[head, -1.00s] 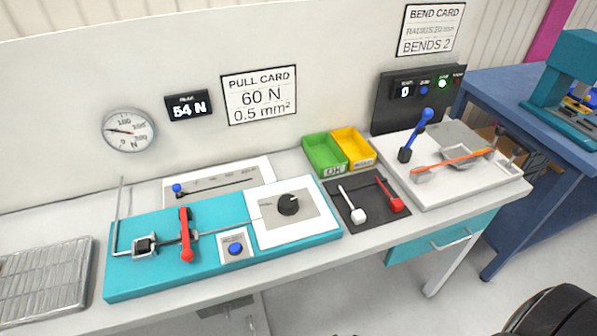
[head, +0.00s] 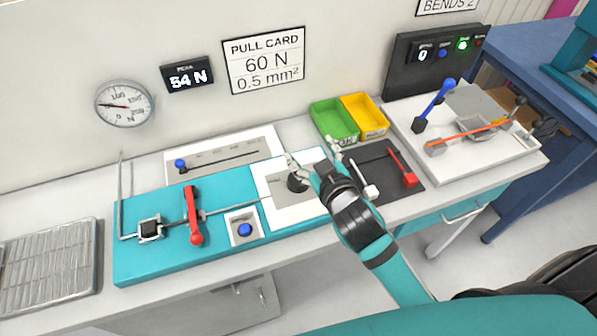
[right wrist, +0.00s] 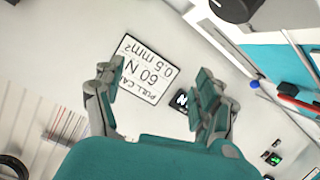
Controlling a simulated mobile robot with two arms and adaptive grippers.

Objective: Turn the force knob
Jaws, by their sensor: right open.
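The black force knob (head: 297,181) sits on a white panel (head: 280,205) at the right end of the teal pull tester (head: 150,262). In the right wrist view the knob (right wrist: 236,8) shows at the top right, cut by the edge. My right gripper (head: 312,156) is open and empty, close to the knob, with its left finger partly in front of it in the head view. In the right wrist view its two fingers (right wrist: 152,80) stand well apart with the knob outside them. The left gripper is not in view.
A red lever (head: 193,215) and blue button (head: 245,230) stand left of the knob. Green (head: 333,124) and yellow bins (head: 366,118) stand behind, right of the gripper. A dark mat (head: 385,190) with white and red-handled tools lies to the right. The display (head: 187,76) reads 54 N.

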